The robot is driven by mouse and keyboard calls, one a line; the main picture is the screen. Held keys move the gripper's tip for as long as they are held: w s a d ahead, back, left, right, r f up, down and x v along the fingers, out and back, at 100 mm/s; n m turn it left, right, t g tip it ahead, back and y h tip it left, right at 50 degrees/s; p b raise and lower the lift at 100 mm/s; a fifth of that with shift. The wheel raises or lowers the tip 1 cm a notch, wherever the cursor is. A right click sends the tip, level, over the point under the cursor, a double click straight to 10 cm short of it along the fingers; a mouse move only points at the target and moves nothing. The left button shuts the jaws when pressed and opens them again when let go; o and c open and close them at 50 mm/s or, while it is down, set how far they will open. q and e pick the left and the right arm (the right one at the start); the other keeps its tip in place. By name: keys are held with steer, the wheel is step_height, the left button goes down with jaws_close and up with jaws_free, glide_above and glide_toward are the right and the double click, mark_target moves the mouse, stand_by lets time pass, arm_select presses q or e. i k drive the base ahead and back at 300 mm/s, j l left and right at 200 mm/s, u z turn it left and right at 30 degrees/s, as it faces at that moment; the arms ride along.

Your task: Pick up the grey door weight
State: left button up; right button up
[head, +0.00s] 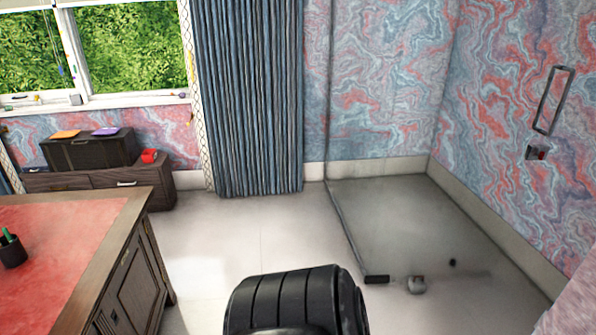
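A small rounded grey object (417,285), which looks like the grey door weight, sits on the floor at the lower right. A dark marking or band shows on its top, but it is too small to make out. It is just right of a black fitting (377,279) at the lower end of a thin dark edge. Neither of my grippers is in view. A black ribbed part at the bottom middle looks like part of my own body and hides the floor behind it.
A wooden desk (135,275) with a red leather top stands at the left. A low dark cabinet (100,190) is behind it under the window. A blue curtain (248,100) hangs at the back. A tiny dark spot (452,262) lies right of the weight. The floor (250,235) between is clear.

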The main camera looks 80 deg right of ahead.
mark_target(416, 285)
steer(key=z, duration=3.8)
steer(key=i+j, duration=0.4)
steer(key=i, duration=0.2)
steer(key=i+j, duration=0.45)
steer(key=i, duration=0.1)
